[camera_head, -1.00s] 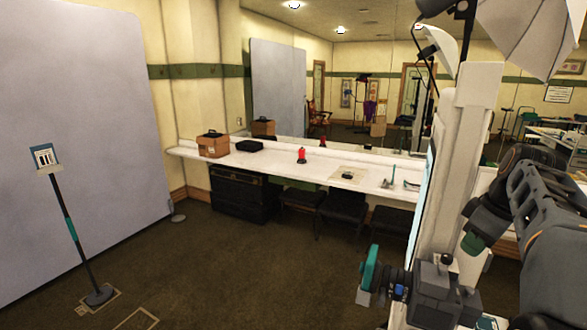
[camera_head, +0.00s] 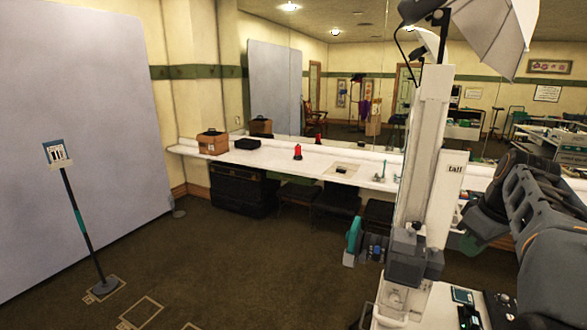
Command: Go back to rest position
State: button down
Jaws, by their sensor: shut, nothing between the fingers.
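My dark grey arm rises from the lower right and folds towards the middle, with a dark green-tipped part at its near end. No gripper fingers can be made out in the head view, and nothing is seen held.
A tall white column stand (camera_head: 428,150) with a grey clamp block (camera_head: 408,258) and teal knob stands close on the left of my arm. A white counter (camera_head: 225,158) carries a brown box (camera_head: 212,143) and a red object (camera_head: 297,152). A sign post (camera_head: 75,215) stands left; open floor lies between.

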jog(key=s+a+f+m+t+b, duration=0.1)
jog(key=s+a+f+m+b, duration=0.1)
jog(key=s+a+f, duration=0.4)
jog(key=s+a+f+m+t+h+b, duration=0.1)
jog(key=s+a+f, duration=0.4)
jog(key=a+f, duration=0.6)
jog(key=a+m+b, duration=0.1)
jog(key=a, duration=0.2)
jog(key=shift+s+f, duration=0.4)
